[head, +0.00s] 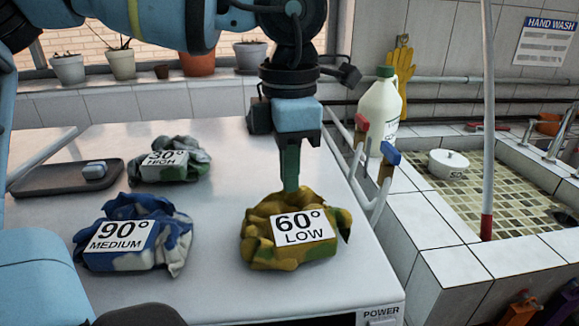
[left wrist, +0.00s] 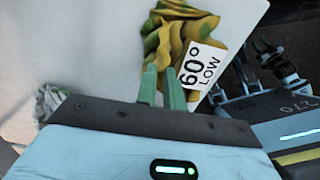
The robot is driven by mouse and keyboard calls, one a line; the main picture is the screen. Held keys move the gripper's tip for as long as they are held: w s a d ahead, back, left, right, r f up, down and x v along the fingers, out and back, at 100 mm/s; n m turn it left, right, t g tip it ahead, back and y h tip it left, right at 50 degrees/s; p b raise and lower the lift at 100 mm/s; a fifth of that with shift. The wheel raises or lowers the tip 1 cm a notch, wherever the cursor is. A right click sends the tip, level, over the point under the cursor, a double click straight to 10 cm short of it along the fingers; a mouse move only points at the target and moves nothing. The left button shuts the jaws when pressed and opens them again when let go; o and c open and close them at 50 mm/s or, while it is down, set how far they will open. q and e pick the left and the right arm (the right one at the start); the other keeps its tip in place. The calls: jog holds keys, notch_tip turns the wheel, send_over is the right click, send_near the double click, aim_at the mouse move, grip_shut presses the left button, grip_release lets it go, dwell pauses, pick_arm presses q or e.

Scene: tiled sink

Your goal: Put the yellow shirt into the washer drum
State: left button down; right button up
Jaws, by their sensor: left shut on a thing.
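The yellow shirt (head: 290,258), a crumpled yellow and green cloth with a white "60° LOW" label, lies on the white top at the front right. My left gripper (head: 290,186) points down from above, its green fingers shut on the shirt's far upper edge. In the left wrist view the shirt (left wrist: 166,45) shows beyond the fingertips of my left gripper (left wrist: 163,82). The shirt appears to rest on the white top still. The washer drum does not show in either view.
A blue and white cloth labelled "90° MEDIUM" (head: 155,258) and a grey-green cloth labelled "30° HIGH" (head: 192,175) lie left on the white top (head: 220,210). A dark tray (head: 60,177) sits further left. A bottle (head: 379,115) and tiled sink (head: 490,195) are right.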

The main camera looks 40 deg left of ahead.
pick_arm(q)
jog(key=shift+f, duration=0.15)
jog(key=c, duration=1.5)
grip_release()
jog(key=r, duration=0.7)
jog(key=shift+s+d+r, duration=0.2)
jog(key=shift+r, duration=0.2)
